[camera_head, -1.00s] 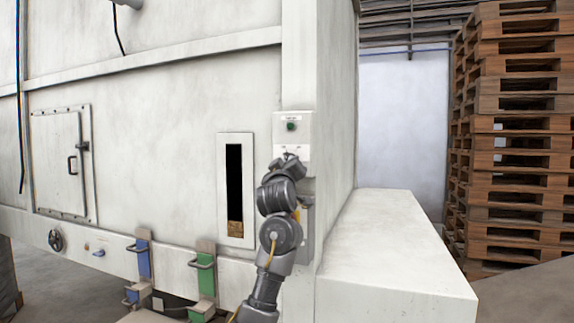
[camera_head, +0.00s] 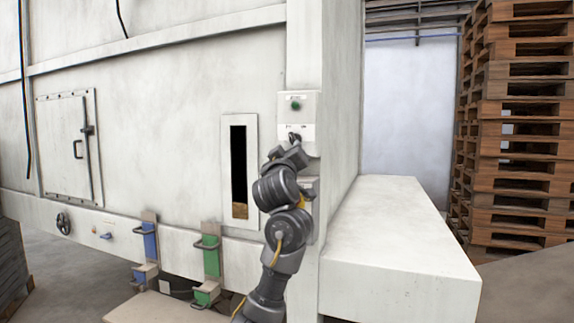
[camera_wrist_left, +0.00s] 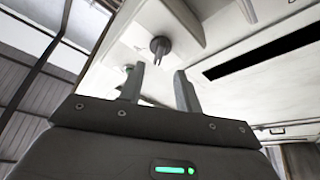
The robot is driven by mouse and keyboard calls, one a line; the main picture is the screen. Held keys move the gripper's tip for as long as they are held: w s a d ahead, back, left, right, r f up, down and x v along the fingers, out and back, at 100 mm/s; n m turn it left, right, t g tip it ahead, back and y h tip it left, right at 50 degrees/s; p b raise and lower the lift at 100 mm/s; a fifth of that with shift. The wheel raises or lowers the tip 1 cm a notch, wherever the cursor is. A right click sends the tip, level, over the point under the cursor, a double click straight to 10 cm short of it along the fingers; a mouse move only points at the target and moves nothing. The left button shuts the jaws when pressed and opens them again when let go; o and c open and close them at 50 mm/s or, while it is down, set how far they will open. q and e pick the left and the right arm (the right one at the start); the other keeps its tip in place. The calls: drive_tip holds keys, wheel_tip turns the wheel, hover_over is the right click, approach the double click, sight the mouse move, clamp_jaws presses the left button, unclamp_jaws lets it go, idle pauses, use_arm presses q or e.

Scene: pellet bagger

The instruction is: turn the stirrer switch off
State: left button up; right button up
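The stirrer switch looks like a dark rotary knob (camera_wrist_left: 159,47) on a pale control box (camera_head: 312,126) fixed to the machine's corner post. A green round lamp or button (camera_head: 295,105) sits above it on the box. In the head view my left gripper (camera_head: 292,146) is in front of the box's lower part and mostly hides the knob. In the left wrist view my left gripper (camera_wrist_left: 159,82) has its two fingers apart with nothing between them. The knob lies just beyond the fingertips, apart from them. My right gripper is not in view.
A slotted window (camera_head: 239,180) is left of my arm. Green (camera_head: 211,258) and blue (camera_head: 150,240) handled clamps are low on the machine. A white ledge (camera_head: 395,240) juts out at right, with stacked pallets (camera_head: 520,130) behind it. A closed hatch (camera_head: 68,145) is at far left.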

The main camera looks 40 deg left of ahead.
use_arm(q)
drive_tip(key=shift+v, duration=2.4)
